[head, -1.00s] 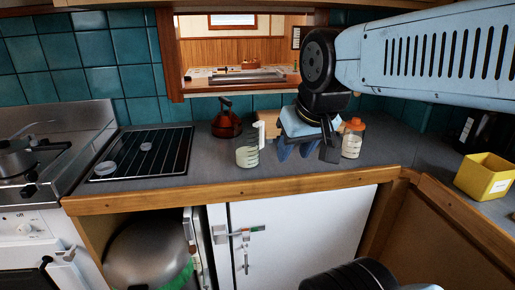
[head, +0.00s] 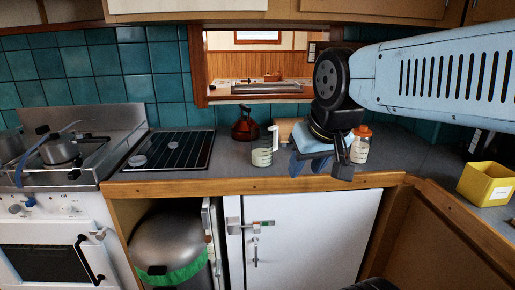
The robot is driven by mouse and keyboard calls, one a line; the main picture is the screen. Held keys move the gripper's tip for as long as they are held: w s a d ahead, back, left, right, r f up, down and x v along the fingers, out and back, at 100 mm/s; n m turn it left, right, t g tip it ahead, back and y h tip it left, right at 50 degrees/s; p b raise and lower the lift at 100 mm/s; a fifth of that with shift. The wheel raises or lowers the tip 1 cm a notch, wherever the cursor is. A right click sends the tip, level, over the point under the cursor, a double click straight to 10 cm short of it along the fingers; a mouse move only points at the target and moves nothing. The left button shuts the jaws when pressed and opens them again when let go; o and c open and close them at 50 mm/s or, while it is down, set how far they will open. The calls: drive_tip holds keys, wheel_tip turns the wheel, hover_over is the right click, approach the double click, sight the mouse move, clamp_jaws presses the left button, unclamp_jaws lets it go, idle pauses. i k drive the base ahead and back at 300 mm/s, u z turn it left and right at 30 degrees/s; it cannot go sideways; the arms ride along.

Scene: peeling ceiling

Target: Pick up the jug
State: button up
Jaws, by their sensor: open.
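The jug (head: 262,156) is a clear measuring jug with a pale handle on its right side and pale contents. It stands upright on the grey counter (head: 226,168), near the wooden front edge. My gripper (head: 317,163) is open and empty, with blue fingers pointing down, just to the right of the jug. A gap shows between the fingers and the jug. The gripper hides part of the counter behind it.
An orange-lidded bottle (head: 360,146) stands close to the right of my gripper. A red kettle (head: 245,126) is behind the jug, and a wooden block (head: 289,129) is behind the gripper. A yellow box (head: 487,184) is at far right, a stove (head: 65,150) at left.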

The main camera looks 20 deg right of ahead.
sight(264, 137)
drive_tip(key=u, duration=0.05)
drive_tip(key=i, duration=0.9)
drive_tip(key=z, duration=0.1)
